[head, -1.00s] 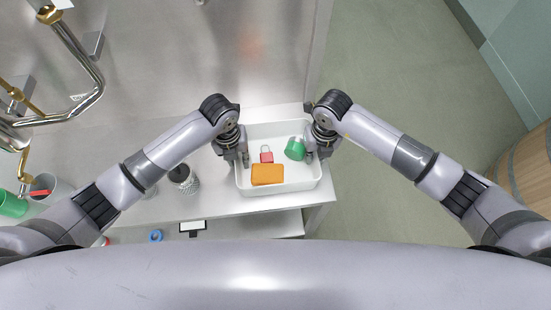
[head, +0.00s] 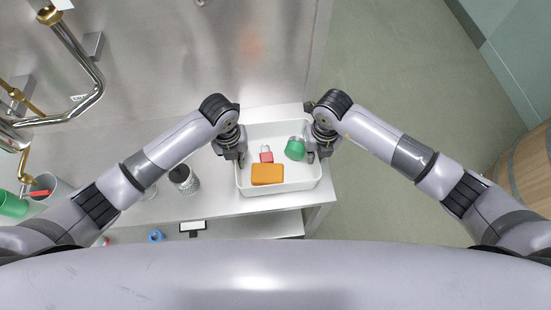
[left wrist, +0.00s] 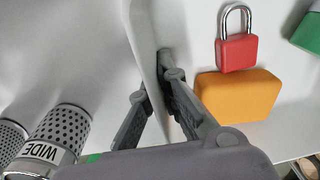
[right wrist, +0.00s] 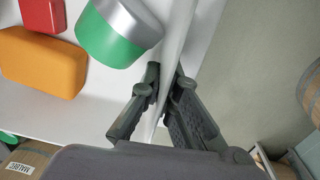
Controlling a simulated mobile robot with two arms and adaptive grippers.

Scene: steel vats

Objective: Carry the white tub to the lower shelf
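The white tub (head: 283,187) sits on the upper steel surface near its right end. It holds an orange block (head: 267,174), a red padlock (head: 266,156) and a green and silver tin (head: 295,149). My left gripper (left wrist: 155,82) has its fingers on both sides of the tub's left wall and is shut on it. My right gripper (right wrist: 165,82) is shut on the right wall in the same way, close to the tin. The lower shelf (head: 255,226) shows below the front edge of the upper surface.
A blue ring (head: 156,236) and a black-and-white item (head: 193,227) are at the lower level. A grey cup (head: 45,186) and a green cup (head: 12,204) stand far left. Floor (head: 400,120) is open at right.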

